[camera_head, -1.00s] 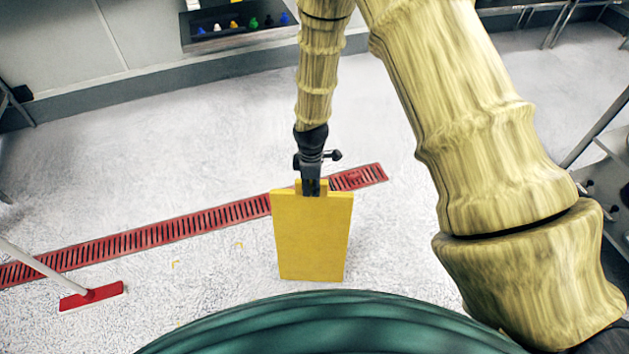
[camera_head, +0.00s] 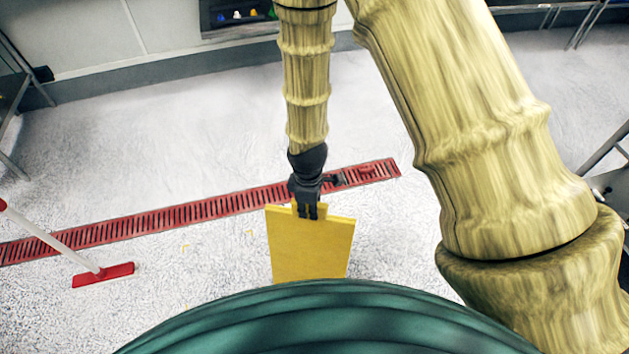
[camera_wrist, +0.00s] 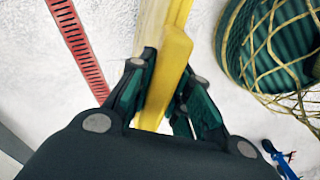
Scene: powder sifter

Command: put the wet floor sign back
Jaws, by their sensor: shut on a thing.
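The wet floor sign (camera_head: 309,249) is a yellow folded board, roughly upright and slightly tilted in the head view. My gripper (camera_head: 308,212) is shut on its top edge from above. In the wrist view the sign (camera_wrist: 172,65) runs between the fingers of my gripper (camera_wrist: 163,95). My own green body hides the sign's lower edge in the head view, so I cannot tell whether it touches the floor.
A red floor drain (camera_head: 190,212) crosses the pale floor behind the sign. A red-headed squeegee (camera_head: 104,275) is at the left. Small yellow corner marks (camera_head: 184,248) are on the floor left of the sign. A dark wall shelf (camera_head: 238,17) holds small coloured items.

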